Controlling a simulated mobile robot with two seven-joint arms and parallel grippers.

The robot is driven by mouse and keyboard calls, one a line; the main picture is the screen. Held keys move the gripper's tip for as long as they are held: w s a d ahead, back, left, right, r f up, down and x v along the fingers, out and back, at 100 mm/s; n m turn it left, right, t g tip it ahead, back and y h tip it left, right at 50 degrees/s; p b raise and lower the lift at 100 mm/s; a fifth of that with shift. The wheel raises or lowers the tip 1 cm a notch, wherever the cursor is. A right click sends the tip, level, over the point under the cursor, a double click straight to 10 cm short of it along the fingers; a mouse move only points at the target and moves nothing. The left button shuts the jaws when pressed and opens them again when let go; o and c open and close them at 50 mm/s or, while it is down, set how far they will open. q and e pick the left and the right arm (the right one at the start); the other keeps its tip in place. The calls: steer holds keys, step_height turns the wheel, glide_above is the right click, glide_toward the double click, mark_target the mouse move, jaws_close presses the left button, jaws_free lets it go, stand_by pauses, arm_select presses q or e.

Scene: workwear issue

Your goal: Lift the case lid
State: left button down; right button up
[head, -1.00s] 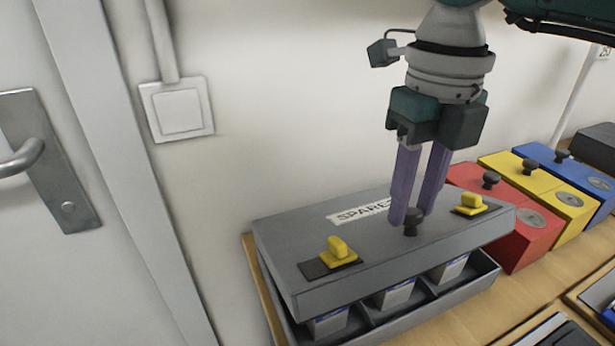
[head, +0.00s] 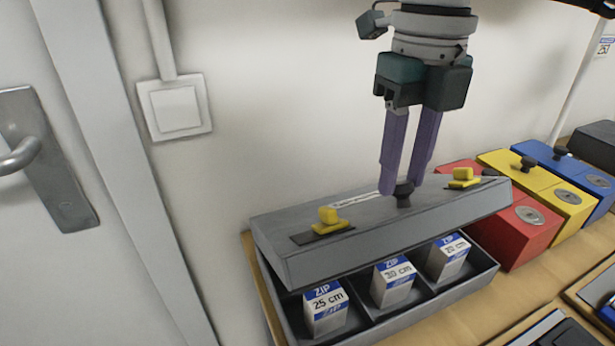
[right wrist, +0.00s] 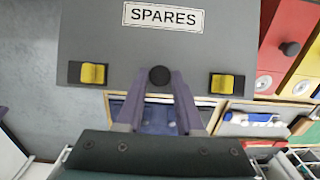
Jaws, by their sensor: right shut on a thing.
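The grey case lid (head: 340,250) is tilted up at its front edge, clear of the grey case body (head: 400,318). It carries a dark knob (head: 403,195) near its front edge and two yellow latches (head: 328,218), (head: 462,177). The lid, with its SPARES label (right wrist: 163,16), also shows in the right wrist view. My right gripper (head: 402,192) is shut on the knob from above. The knob also shows between its fingers in the right wrist view (right wrist: 159,77). My left gripper is not in view.
Zip boxes (head: 325,308) stand in the case's compartments. Red (head: 510,235), yellow (head: 545,192) and blue (head: 580,175) boxes stand close on the right. A wall with a switch (head: 175,108) is behind, and a door with a handle (head: 45,160) is at left.

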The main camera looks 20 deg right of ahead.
mark_target(382, 201)
steer(key=shift+w+a+r+b, duration=0.1)
steer(key=shift+w+r+b, duration=0.1)
steer(key=shift+w+r, duration=0.35)
steer(key=shift+w+r+b, duration=0.15)
steer(key=shift+w+r, duration=0.2)
steer(key=shift+w, duration=0.4)
steer(key=shift+w+r+b, duration=0.15)
steer(key=shift+w+b, duration=0.15)
steer(key=shift+w, duration=0.15)
steer(key=shift+w+a+r+b, duration=0.1)
steer(key=shift+w+r+b, duration=0.35)
steer(key=shift+w, duration=0.5)
steer(key=shift+r, duration=0.1)
